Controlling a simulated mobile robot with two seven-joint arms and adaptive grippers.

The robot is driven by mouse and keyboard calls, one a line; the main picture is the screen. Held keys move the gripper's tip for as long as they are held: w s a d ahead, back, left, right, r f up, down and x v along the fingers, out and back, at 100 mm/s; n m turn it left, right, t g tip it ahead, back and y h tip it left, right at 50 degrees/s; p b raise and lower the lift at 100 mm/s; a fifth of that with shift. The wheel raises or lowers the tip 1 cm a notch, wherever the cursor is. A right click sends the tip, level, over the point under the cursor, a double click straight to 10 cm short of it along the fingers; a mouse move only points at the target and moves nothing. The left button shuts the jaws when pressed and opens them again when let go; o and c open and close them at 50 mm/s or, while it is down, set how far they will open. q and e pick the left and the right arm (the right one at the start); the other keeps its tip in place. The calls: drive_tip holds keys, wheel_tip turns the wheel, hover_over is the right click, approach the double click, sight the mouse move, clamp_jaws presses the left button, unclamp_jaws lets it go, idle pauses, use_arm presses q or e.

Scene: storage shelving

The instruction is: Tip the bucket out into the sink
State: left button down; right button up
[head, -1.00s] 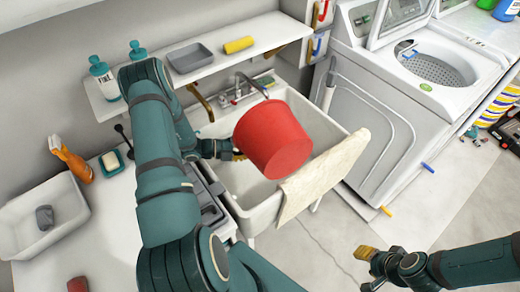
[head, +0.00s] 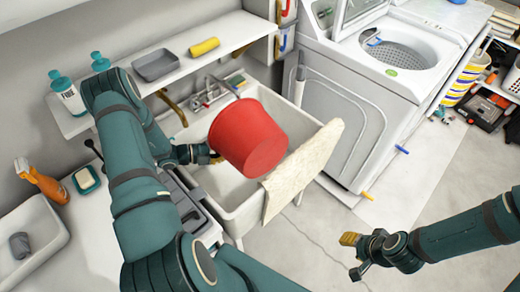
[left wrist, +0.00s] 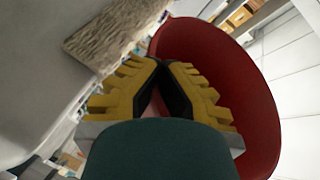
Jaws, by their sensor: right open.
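The red bucket (head: 248,137) is held tilted above the white sink (head: 240,215), its closed bottom toward the lower right and its mouth facing away from the head camera. My left gripper (head: 212,154) is at the bucket's left side. In the left wrist view its yellow-and-black fingers (left wrist: 160,68) come together at the red bucket (left wrist: 262,100). The exact grip and the bucket's contents are hidden. My right gripper (head: 352,256) is open and empty over the floor at the lower right.
A beige cloth (head: 303,168) hangs over the sink's front right edge. A faucet (head: 210,95) stands behind the sink. A shelf (head: 215,47) holds a grey tray and yellow roll. A white washing machine (head: 345,110) stands right. The floor (head: 330,225) in front is clear.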

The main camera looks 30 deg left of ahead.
idle(0.3)
use_arm(q)
drive_tip(key=w+a+r+m+t+y+b, duration=0.1)
drive_tip(key=a+r+m+y+b, duration=0.1)
drive_tip(key=r, duration=0.7)
drive_tip(key=w+a+r+m+t+y+b, duration=0.1)
drive_tip(key=a+r+m+y+b, duration=0.2)
drive_tip(key=r+m+b, duration=0.2)
drive_tip(key=w+a+r+m+y+b, duration=0.1)
drive_tip(key=r+m, duration=0.4)
drive_tip(key=r, duration=0.7)
drive_tip(key=shift+a+r+t+y+b, duration=0.35)
drive_tip(key=shift+a+y+b, duration=0.55)
drive_tip(key=shift+y+b, duration=0.35)
use_arm(e)
wheel_tip(320, 180, down, 10)
drive_tip(key=s, duration=0.1)
drive_tip(key=shift+s+a+f+g, duration=0.15)
drive_tip(key=shift+f+g, duration=0.05)
drive_tip(key=shift+g, duration=0.1)
use_arm(q)
drive_tip(key=shift+w, duration=0.1)
drive_tip(key=shift+f, duration=0.1)
